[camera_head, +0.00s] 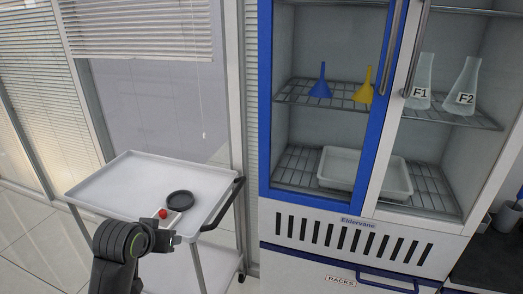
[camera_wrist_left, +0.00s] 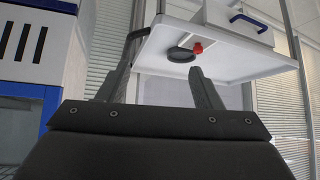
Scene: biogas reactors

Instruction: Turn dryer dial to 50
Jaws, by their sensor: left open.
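The dryer is a tall blue-and-white cabinet labelled Eldervane (camera_head: 330,212), at the right of the head view, with wire shelves behind glass doors. I cannot make out a dial in either view. A blue-and-white cabinet side (camera_wrist_left: 38,45) shows at the left of the left wrist view. My left arm comes in at the lower left of the head view, in front of the cart; its fingers are not clear there. In the left wrist view my left gripper (camera_wrist_left: 158,88) has its two fingers wide apart, with nothing between them. My right gripper is not in view.
A white cart (camera_head: 110,182) stands left of the cabinet, holding a black round dish (camera_head: 180,199) and a small red object (camera_head: 163,213). The cabinet holds blue (camera_head: 321,84) and yellow (camera_head: 364,88) funnels, flasks (camera_head: 462,92) and a white tray (camera_head: 397,183). A blue handle (camera_head: 387,283) is below.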

